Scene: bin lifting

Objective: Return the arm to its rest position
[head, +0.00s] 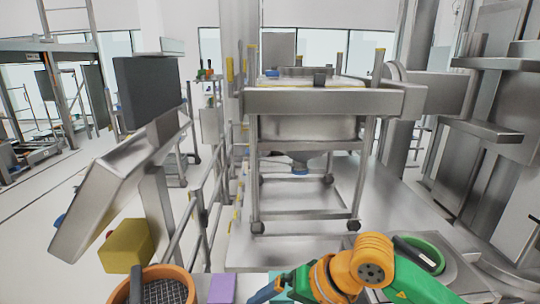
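One of my arms, with orange joints and green links, shows along the bottom edge in the centre and right. It is bent, with an orange joint at its highest point and a green link running off to the lower right. Toward the left the arm ends in a green and blue part cut by the bottom edge. No gripper fingers can be made out. My other arm does not show. I see nothing held.
A steel wheeled frame with a hopper (310,127) stands ahead on a metal platform (395,215). A steel console with a dark screen (147,92) and railings stand left. Near the bottom are an orange round container (180,273), a yellow box (126,246), a purple block (222,289) and a green round container (432,244).

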